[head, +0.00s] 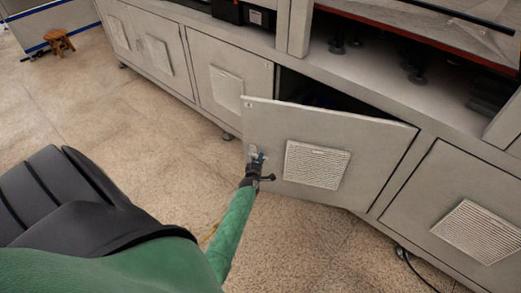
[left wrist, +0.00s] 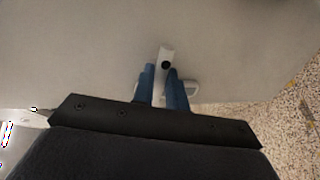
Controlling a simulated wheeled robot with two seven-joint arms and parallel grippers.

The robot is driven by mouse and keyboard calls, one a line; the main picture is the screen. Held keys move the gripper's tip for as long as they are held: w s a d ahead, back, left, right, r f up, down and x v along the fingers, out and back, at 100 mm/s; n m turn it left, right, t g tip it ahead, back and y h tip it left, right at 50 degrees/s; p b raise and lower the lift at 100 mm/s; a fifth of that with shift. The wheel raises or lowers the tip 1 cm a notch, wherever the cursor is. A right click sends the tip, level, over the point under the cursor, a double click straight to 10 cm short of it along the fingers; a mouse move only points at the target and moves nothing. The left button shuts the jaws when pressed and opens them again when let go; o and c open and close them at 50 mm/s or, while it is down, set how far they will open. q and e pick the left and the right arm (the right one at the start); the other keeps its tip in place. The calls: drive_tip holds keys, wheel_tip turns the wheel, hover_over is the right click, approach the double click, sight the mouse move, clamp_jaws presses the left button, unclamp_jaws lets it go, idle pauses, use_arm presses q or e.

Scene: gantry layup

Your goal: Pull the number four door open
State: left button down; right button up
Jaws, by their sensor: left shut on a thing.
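The number four door (head: 370,150) is a grey panel with a white louvred vent (head: 316,166). It stands partly open, swung out from the cabinet on its right-hand side, with a dark gap above and behind it. My left gripper (head: 256,160) is at the door's left edge, shut on the door handle (head: 252,150). In the left wrist view, the blue fingers (left wrist: 165,85) close around the pale handle (left wrist: 166,55), which has a dark round spot. The door face (left wrist: 80,40) fills the upper part of that view. My right gripper is not in view.
Closed grey doors with vents flank the opening, one at the right (head: 465,215) and several to the left (head: 228,85). A dark cable (head: 410,265) lies on the floor at lower right. A wooden stool (head: 58,40) stands far left. The tan floor (head: 130,115) left of the door is clear.

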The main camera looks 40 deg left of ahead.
use_arm(q)
drive_tip(key=c, duration=1.4)
unclamp_jaws()
